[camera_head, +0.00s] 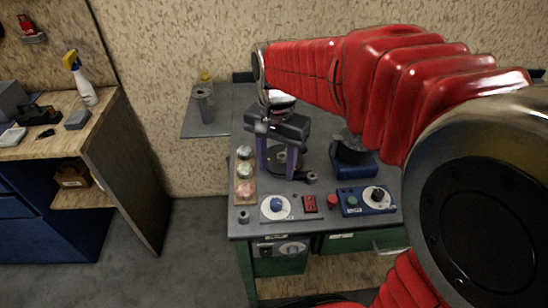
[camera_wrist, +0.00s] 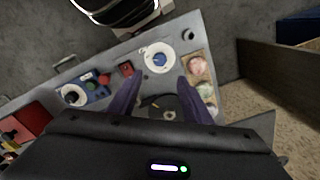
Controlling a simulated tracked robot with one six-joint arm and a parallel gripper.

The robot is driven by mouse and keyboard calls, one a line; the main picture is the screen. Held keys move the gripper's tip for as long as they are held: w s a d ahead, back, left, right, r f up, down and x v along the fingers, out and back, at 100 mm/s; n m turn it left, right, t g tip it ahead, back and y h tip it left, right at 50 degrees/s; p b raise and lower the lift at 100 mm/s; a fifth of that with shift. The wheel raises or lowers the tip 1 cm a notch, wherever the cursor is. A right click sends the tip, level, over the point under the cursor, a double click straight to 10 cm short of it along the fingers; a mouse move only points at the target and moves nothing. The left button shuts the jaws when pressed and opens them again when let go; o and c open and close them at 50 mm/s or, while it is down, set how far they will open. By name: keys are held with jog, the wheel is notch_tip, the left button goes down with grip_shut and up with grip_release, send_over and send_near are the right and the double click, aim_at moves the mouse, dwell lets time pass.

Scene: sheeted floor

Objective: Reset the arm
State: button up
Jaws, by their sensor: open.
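My red-sleeved arm (camera_head: 305,62) reaches from the right over a grey workbench (camera_head: 225,120). My gripper (camera_head: 281,172) points down over the bench, its two purple fingers apart. In the wrist view my gripper (camera_wrist: 160,88) is also open, with nothing held between the fingers. A dark round disc (camera_head: 285,160) shows between and beyond the fingers, and it also shows in the wrist view (camera_wrist: 165,108). I cannot tell how far the fingertips are above it.
Near the gripper are a tray of several round pieces (camera_head: 245,170), a white dial with a blue knob (camera_head: 276,207), a red switch (camera_head: 310,204) and a blue control box (camera_head: 366,200). A wooden bench (camera_head: 135,150) with a spray bottle (camera_head: 80,78) stands left, across open floor.

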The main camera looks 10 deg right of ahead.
dwell(0.4)
jog(key=s+d+r+n+t, duration=0.2)
jog(key=s+n, duration=0.2)
jog(key=s, duration=0.2)
jog(key=s+d+r+n+t, duration=0.1)
jog(key=s+d+n+t, duration=0.1)
jog(key=s, duration=0.5)
jog(key=shift+s+r+n+t, duration=0.2)
jog(key=shift+r+n+t, duration=0.15)
jog(key=shift+n+t, duration=0.5)
